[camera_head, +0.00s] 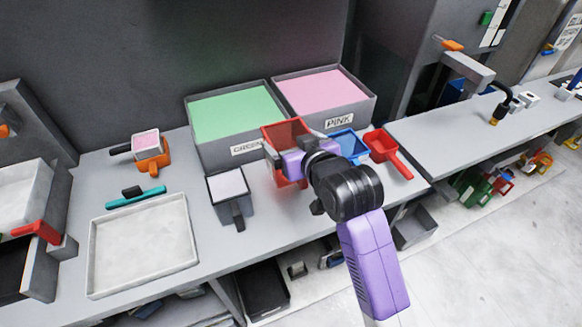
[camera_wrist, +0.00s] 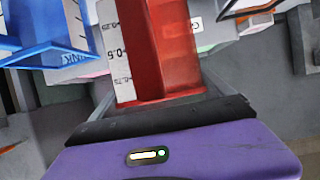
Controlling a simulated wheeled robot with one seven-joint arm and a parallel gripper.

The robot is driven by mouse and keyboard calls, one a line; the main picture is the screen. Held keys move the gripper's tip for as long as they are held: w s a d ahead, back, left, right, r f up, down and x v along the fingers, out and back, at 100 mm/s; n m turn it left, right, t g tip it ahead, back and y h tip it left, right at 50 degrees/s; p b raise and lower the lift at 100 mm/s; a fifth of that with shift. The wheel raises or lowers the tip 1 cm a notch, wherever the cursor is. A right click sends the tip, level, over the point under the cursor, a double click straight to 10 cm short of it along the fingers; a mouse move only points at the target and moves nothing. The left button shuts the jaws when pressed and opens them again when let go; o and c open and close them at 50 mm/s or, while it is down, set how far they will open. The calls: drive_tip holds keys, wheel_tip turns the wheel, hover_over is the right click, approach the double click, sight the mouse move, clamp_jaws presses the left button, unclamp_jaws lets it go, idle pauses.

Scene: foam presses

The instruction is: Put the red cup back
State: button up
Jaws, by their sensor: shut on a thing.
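The red cup (camera_head: 283,135) is a boxy, translucent red measuring cup. My gripper (camera_head: 290,162) is shut on it, in front of the green and pink bins, and partly hides it. In the wrist view the red cup (camera_wrist: 168,50) stands between the fingers, with a white scale strip on its side. The wrist view shows the purple palm of my gripper (camera_wrist: 158,108) close to the cup.
The bin of green material (camera_head: 243,150) and the bin of pink material (camera_head: 371,103) stand behind. A blue cup (camera_head: 349,143) and a red scoop (camera_head: 383,147) are to the right. A grey cup (camera_head: 231,195), white tray (camera_head: 143,282) and teal tool (camera_head: 135,197) are to the left.

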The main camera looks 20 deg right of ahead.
sight(305, 183)
wheel_tip(305, 183, down, 8)
drive_tip(key=shift+f, duration=0.25)
drive_tip(key=shift+f, duration=0.1)
drive_tip(key=o, duration=1.6)
drive_tip(key=shift+o, duration=0.2)
drive_tip(key=v, duration=1.2)
drive_tip(key=shift+b, duration=0.4)
drive_tip(key=shift+s, duration=0.1)
